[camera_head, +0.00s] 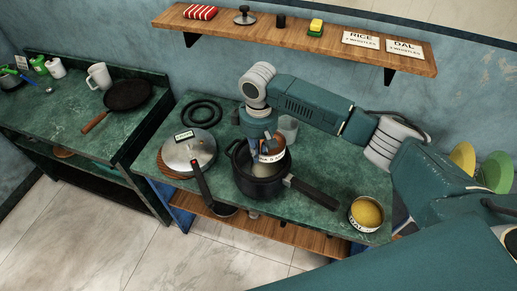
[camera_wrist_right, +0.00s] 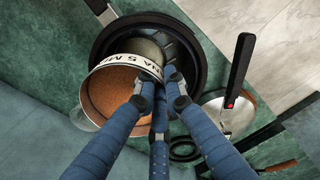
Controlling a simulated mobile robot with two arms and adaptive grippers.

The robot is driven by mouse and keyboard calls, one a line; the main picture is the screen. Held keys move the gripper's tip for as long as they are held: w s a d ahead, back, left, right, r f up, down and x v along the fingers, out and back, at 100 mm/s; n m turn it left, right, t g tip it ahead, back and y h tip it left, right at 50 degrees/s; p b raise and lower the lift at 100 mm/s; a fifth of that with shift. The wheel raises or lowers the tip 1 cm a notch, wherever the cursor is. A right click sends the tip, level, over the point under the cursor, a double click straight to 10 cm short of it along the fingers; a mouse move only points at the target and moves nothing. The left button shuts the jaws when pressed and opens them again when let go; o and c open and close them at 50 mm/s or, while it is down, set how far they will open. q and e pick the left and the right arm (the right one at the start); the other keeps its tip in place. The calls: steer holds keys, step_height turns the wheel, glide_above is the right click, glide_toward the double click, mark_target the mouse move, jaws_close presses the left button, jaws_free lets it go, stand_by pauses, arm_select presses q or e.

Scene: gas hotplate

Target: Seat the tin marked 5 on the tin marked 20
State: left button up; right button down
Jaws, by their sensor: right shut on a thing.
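My right gripper (camera_head: 262,152) is shut on a tin (camera_head: 273,150) with a white label band and orange-brown contents. In the right wrist view, the gripper (camera_wrist_right: 158,92) pinches the rim of this tin (camera_wrist_right: 128,72); its label partly shows a 5. The tin is held over the open black pot (camera_head: 240,177). In the wrist view a pale, grey-green round surface shows inside the pot (camera_wrist_right: 97,47), beside and below the held tin; no mark on it is readable. A tin with yellow contents (camera_head: 366,213) stands at the counter's right; its label reads DAL, the number unclear. My left gripper is not in view.
The pot's long handle (camera_head: 314,194) points right. A lid (camera_head: 188,152) with a black handle lies left of the pot. Black rings (camera_head: 202,112) and a clear cup (camera_head: 288,127) stand behind. A wooden shelf (camera_head: 290,37) runs above. Counter between pot and yellow tin is mostly clear.

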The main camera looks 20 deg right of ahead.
steer(key=shift+f+b, duration=0.4)
steer(key=shift+f, duration=1.3)
steer(key=shift+s+a+f, duration=0.1)
steer(key=shift+f, duration=0.25)
step_height(320, 180, down, 5)
steer(key=shift+r+b, duration=0.2)
steer(key=shift+b, duration=0.6)
steer(key=shift+f, duration=0.1)
steer(key=shift+p, duration=0.45)
steer(key=shift+f, duration=0.4)
